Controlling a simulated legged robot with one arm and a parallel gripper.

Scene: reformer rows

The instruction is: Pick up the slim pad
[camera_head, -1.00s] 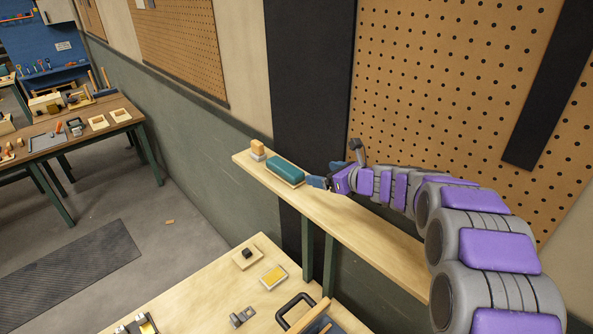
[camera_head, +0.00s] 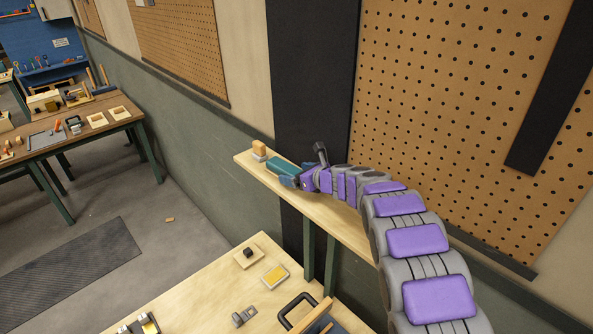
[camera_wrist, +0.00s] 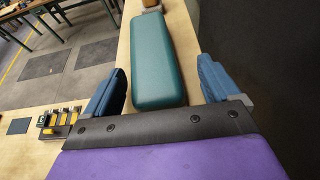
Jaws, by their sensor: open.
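The slim pad (camera_head: 284,166) is a teal, rounded, oblong block lying flat on a narrow wooden shelf (camera_head: 335,220) along the wall. In the wrist view the pad (camera_wrist: 155,60) lies ahead of my gripper (camera_wrist: 163,92), its near end between the two blue fingers. The fingers are spread, with a gap on each side of the pad, wider on the right. In the head view my gripper (camera_head: 294,181) is at the pad's near end and hides part of it.
A small wooden block on a pale base (camera_head: 259,150) stands at the shelf's far end, beyond the pad. A dark wall panel (camera_head: 312,80) and pegboard (camera_head: 440,110) rise behind the shelf. A lower workbench (camera_head: 205,290) holds several small items.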

